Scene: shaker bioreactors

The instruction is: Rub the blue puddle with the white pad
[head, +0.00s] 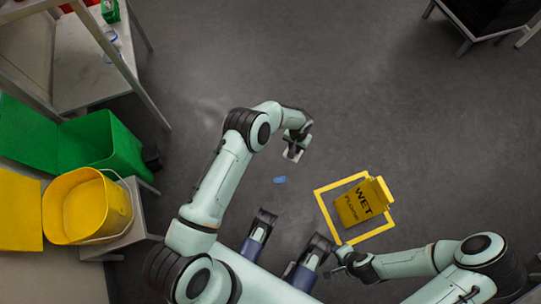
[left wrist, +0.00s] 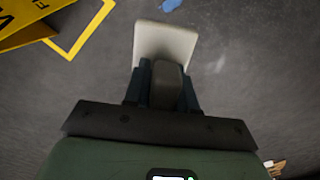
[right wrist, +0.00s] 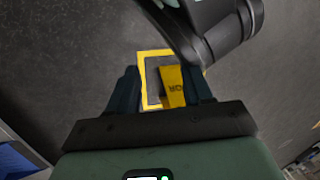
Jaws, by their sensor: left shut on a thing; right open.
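The blue puddle (head: 280,180) is a small patch on the grey floor in the head view, and it shows at the top edge of the left wrist view (left wrist: 171,5). The white pad (left wrist: 166,42) is in my left gripper (left wrist: 163,75), which is shut on its grey handle. In the head view the left gripper (head: 296,143) holds the pad (head: 292,155) a little beyond the puddle, apart from it. How high the pad is above the floor I cannot tell. My right gripper (right wrist: 162,85) is open and empty, and in the head view it (head: 340,262) is near the yellow floor frame.
A yellow wet floor sign (head: 362,202) stands inside a yellow square outline (head: 326,213) right of the puddle. A yellow bucket (head: 88,207) and a green bin (head: 105,143) are at the left. A shelf (head: 95,75) stands upper left. The floor around the puddle is clear.

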